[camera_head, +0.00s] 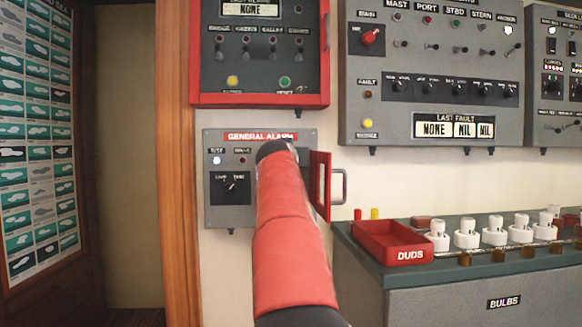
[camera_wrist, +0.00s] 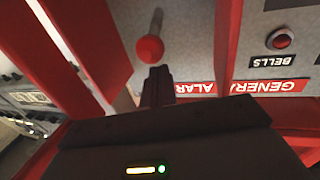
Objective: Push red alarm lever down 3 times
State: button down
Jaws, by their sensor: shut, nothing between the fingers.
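The grey general alarm panel (camera_head: 222,205) is on the wall at centre left in the head view, with a red cover (camera_head: 320,186) swung open at its right. My red-sleeved arm reaches across the panel and hides the lever and my gripper there. In the wrist view, where the panel lettering is upside down, the alarm lever shows a red ball knob (camera_wrist: 150,50) on a thin metal stem. My gripper (camera_wrist: 157,78) is shut and empty, its fingertips just below the knob in that picture. I cannot tell whether they touch it.
Red cover or frame parts (camera_wrist: 92,50) flank the lever closely in the wrist view. A red-framed panel (camera_head: 262,98) hangs above the alarm panel. A counter with a red DUDS tray (camera_head: 408,254) and several white bulb holders stands at the right.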

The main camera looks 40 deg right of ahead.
dwell(0.3)
jog(key=s+a+r+b, duration=0.1)
jog(key=s+a+b, duration=0.3)
jog(key=s, duration=0.3)
jog(key=shift+s+a+b, duration=0.35)
jog(key=shift+b, duration=0.2)
jog(key=shift+r, duration=0.1)
dwell(0.6)
